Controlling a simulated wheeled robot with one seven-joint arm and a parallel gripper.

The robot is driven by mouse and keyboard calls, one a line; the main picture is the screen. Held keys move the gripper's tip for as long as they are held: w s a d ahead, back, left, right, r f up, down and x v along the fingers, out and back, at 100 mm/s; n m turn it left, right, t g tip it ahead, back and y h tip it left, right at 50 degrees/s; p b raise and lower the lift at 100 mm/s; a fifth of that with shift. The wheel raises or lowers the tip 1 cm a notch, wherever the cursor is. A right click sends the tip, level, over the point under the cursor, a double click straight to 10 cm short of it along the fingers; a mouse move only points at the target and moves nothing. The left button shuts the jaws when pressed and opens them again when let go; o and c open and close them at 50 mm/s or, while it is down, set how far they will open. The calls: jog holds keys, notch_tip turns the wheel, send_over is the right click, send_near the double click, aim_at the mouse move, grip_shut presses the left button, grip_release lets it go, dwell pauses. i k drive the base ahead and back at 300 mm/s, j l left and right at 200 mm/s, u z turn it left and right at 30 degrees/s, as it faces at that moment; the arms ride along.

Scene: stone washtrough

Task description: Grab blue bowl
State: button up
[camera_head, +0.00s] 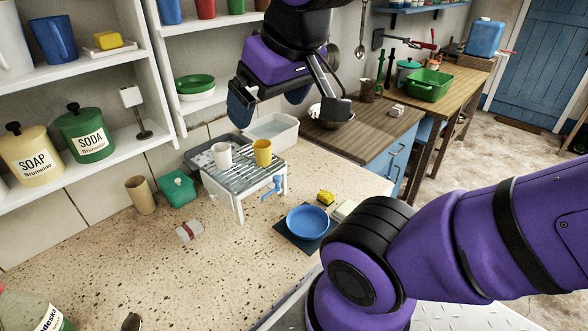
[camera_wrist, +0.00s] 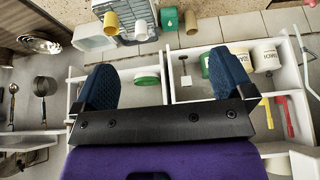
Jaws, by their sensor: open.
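The blue bowl (camera_head: 308,222) sits on a dark square mat (camera_head: 291,240) on the speckled stone counter, left of my arm's elbow in the head view. My gripper (camera_head: 292,108) is open and empty, raised in front of the shelves, above and beyond the white rack. In the wrist view my gripper (camera_wrist: 163,85) shows its two blue fingers wide apart with nothing between them. The blue bowl is not seen in the wrist view.
A white rack (camera_head: 240,178) holding a white cup (camera_head: 221,156) and a yellow cup (camera_head: 263,153) stands left of the bowl. A yellow-green sponge (camera_head: 326,198) lies close behind the bowl.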

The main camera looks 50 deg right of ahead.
aim_at(305, 222)
jog(key=l+z, duration=0.25)
jog(key=l, duration=0.5)
jog(key=i+l+z, duration=0.1)
jog(key=l+z, duration=0.2)
jog(key=l, duration=0.45)
